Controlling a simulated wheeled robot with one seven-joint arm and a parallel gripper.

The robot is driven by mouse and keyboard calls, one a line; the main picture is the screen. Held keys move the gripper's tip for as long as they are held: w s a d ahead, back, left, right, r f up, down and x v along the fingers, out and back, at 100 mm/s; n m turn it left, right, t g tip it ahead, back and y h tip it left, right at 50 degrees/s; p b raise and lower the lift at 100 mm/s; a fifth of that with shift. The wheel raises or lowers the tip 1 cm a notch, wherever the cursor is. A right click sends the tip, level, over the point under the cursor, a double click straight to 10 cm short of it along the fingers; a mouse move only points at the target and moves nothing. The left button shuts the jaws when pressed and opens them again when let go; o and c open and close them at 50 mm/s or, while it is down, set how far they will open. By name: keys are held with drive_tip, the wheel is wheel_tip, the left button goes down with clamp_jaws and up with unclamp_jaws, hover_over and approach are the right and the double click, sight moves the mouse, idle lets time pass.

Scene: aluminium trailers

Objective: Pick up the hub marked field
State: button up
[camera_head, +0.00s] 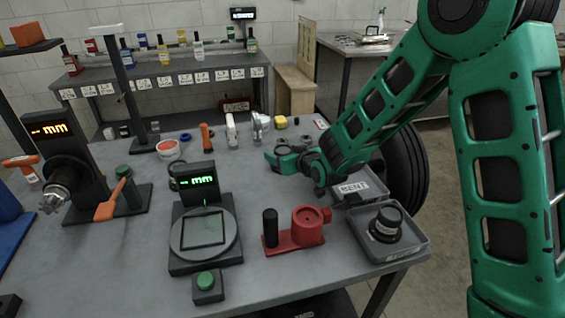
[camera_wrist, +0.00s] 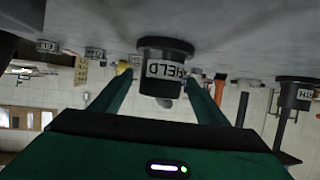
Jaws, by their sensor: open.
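The hub marked field (camera_wrist: 165,68) is a dark flanged cylinder with a white label, seen upside down in the wrist view. It stands on the grey surface, roughly centred ahead of the two green fingers. My gripper (camera_wrist: 158,88) is open, with a finger on either side of the hub in the picture. I cannot tell whether the hub is between the fingertips or still beyond them. In the head view my gripper (camera_head: 284,157) is low over the right part of the grey bench (camera_head: 150,240), and I cannot make out the hub clearly there.
Another labelled dark hub (camera_wrist: 296,95) stands at right in the wrist view. In the head view, a grey tray (camera_head: 412,248) holds a black hub (camera_head: 386,224) beside a red fixture (camera_head: 306,228). A gauge with a round plate (camera_head: 204,232) stands left. Small tools line the bench's back.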

drive_tip(key=shift+w+a, duration=0.1)
drive_tip(key=shift+w, duration=0.1)
drive_tip(key=c, duration=1.7)
clamp_jaws()
